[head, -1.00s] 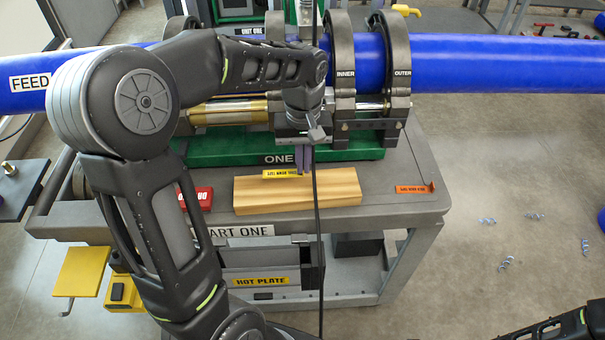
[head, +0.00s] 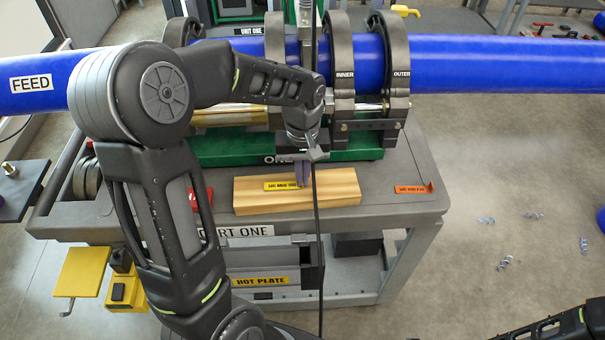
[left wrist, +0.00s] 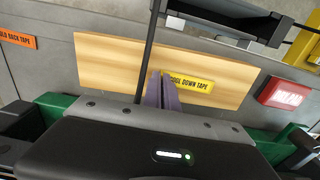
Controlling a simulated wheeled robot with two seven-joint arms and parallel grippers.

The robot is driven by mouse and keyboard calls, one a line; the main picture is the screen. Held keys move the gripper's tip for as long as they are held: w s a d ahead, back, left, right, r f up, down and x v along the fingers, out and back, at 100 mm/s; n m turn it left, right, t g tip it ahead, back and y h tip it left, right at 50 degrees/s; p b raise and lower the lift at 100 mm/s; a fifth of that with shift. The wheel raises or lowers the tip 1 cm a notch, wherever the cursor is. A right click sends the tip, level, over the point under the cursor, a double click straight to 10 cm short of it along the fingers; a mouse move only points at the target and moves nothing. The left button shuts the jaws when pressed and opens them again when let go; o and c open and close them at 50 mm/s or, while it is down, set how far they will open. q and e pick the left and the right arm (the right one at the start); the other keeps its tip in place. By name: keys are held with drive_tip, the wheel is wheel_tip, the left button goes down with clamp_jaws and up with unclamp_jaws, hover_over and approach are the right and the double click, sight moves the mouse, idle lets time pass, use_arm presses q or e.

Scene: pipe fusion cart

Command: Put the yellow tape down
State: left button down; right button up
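The yellow tape (head: 282,186) is a small flat strip with dark lettering. In the left wrist view it (left wrist: 191,84) reads "COOL DOWN TAPE". My left gripper (head: 303,184) points down with its purple fingers shut on one end of the tape. The tape lies over the top of the wooden block (head: 335,188) on the cart. I cannot tell whether it touches the wood. In the left wrist view the fingers (left wrist: 161,95) hide the tape's end. My right gripper is out of view; only part of my right arm shows at the lower right.
An orange tape (head: 413,189) lies at the cart top's right. A red box (left wrist: 286,93) sits beyond the block's other end. The green base (head: 350,148) with clamp rings and blue pipe (head: 480,63) stands behind. Bare cart top (head: 400,208) is free right of the block.

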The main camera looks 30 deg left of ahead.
use_arm(q)
drive_tip(key=shift+f, duration=0.2)
drive_tip(key=c, duration=1.7)
unclamp_jaws()
drive_tip(key=shift+r, duration=0.1)
wheel_tip(320, 180, up, 12)
drive_tip(key=shift+r, duration=0.15)
